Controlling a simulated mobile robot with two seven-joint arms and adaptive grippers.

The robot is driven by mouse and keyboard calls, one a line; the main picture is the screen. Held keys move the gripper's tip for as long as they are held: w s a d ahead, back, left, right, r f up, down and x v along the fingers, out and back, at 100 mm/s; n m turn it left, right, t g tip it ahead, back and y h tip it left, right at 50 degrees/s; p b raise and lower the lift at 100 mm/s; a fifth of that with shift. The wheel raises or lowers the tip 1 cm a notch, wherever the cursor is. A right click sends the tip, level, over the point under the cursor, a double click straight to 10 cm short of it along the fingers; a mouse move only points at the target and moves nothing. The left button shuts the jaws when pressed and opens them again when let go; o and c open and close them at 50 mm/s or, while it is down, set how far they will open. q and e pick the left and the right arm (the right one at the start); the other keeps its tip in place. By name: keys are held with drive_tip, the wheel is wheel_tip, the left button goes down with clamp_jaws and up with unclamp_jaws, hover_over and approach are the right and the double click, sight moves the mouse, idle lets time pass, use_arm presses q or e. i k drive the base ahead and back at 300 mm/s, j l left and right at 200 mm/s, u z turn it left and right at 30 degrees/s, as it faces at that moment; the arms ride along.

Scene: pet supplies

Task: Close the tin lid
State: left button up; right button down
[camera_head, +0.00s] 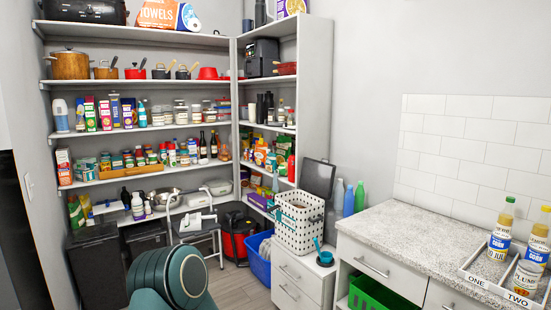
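A white container with dark holes in its walls (299,224) stands upright on a low white drawer cabinet, right of centre; it looks like the tin. Its dark grey lid (318,177) stands raised and open at the back of the rim. The container's mouth is uncovered, and its inside is only partly visible. A dark handle shows on its side. A teal rounded part of my own body is at the bottom, left of centre, well away from the container. Neither of my grippers is in view.
A blue bin (259,258) and a folding step stool (198,229) stand on the floor. A speckled counter (410,235) bears a labelled tray (480,283) with bottles.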

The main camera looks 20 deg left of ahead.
sight(317, 177)
drive_tip(key=i+j+u, duration=0.15)
drive_tip(key=i+u, duration=0.15)
drive_tip(key=i, duration=0.95)
drive_tip(key=i+l+u, duration=0.1)
drive_tip(key=i+u, duration=0.2)
drive_tip(key=i, duration=0.2)
